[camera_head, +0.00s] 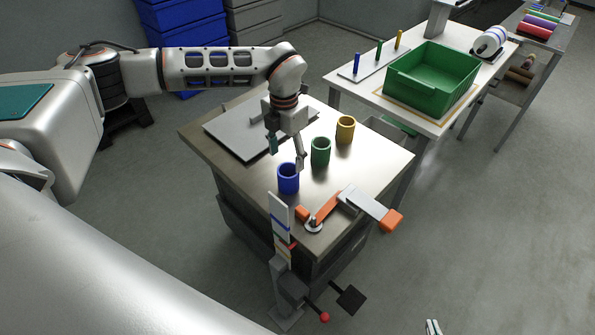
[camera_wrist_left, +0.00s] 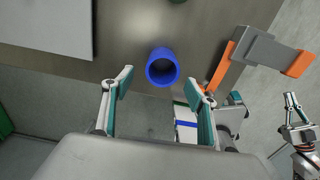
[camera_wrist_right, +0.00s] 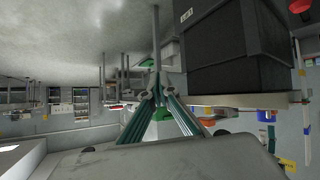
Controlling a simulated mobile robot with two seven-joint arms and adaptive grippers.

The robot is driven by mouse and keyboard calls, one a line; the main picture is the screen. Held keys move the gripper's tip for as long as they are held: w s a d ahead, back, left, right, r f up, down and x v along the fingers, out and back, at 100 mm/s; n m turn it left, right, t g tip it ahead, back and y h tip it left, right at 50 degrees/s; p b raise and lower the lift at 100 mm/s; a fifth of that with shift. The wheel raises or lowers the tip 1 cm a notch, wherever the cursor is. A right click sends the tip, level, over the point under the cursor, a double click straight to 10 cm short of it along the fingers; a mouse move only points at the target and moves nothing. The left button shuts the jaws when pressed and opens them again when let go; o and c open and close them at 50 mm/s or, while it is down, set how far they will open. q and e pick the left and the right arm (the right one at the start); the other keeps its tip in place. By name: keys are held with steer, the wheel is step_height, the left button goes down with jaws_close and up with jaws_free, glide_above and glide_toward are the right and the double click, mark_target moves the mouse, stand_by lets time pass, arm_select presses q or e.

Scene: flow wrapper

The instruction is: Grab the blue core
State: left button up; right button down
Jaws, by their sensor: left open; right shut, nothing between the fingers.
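The blue core (camera_head: 288,180) is a short hollow cylinder standing upright on the grey table top, near its front edge. The left wrist view shows the blue core (camera_wrist_left: 163,70) from above, just beyond my fingertips and roughly centred between them. My left gripper (camera_head: 286,156) is open and empty, above and behind the core in the head view; it also shows in the left wrist view (camera_wrist_left: 160,88). My right gripper (camera_wrist_right: 156,92) is shut and empty, away from the table top.
A flat grey plate (camera_head: 235,130) lies at the left. An orange and grey arm-like part (camera_head: 352,200) lies at the right front. A green bin (camera_head: 432,80) stands on another table.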

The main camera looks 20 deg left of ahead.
mark_target(288, 174)
arm_select(q)
steer(key=f, duration=0.7)
steer(key=shift+s+d+f, duration=0.1)
steer(key=shift+d+f, duration=0.15)
steer(key=c, duration=1.2)
